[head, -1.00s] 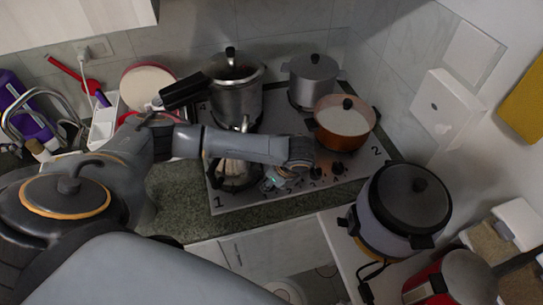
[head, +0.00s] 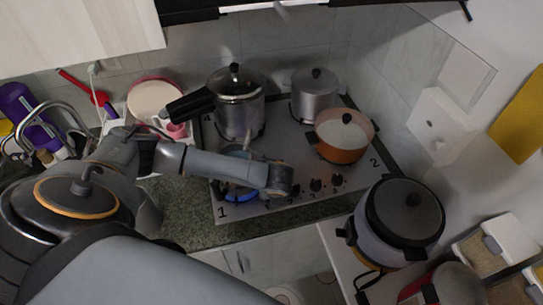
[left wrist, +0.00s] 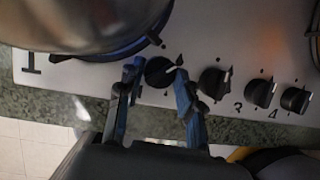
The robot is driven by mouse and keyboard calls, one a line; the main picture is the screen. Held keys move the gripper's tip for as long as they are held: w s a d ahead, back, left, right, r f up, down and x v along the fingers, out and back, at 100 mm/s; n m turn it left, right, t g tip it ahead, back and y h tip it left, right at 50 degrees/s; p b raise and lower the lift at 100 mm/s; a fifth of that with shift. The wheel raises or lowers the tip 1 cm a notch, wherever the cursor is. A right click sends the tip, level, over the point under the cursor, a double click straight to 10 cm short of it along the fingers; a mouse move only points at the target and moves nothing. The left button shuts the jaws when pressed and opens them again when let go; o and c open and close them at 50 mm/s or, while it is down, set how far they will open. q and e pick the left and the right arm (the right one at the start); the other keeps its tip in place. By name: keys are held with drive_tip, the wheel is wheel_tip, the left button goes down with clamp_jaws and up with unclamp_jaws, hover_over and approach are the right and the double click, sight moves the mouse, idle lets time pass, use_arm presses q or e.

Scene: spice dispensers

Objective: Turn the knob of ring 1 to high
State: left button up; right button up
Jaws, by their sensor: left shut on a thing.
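The knob of ring 1 (left wrist: 158,72) is the leftmost black knob in the left wrist view. Its white mark points to the right, while the marks on the other knobs point up. My left gripper (left wrist: 157,80) has a blue finger on each side of this knob and is shut on it. My right gripper is not in view.
More knobs (left wrist: 215,82) stand in a row to the right. A metal vessel (left wrist: 85,22) is close to the gripper, over ring 1. A pressure cooker (head: 238,105), a grey pot (head: 314,95) and an orange pot (head: 343,152) stand on the hob. A rice cooker (head: 402,222) is at the right.

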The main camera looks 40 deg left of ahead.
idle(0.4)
use_arm(q)
drive_tip(key=o, duration=1.2)
drive_tip(key=v, duration=1.2)
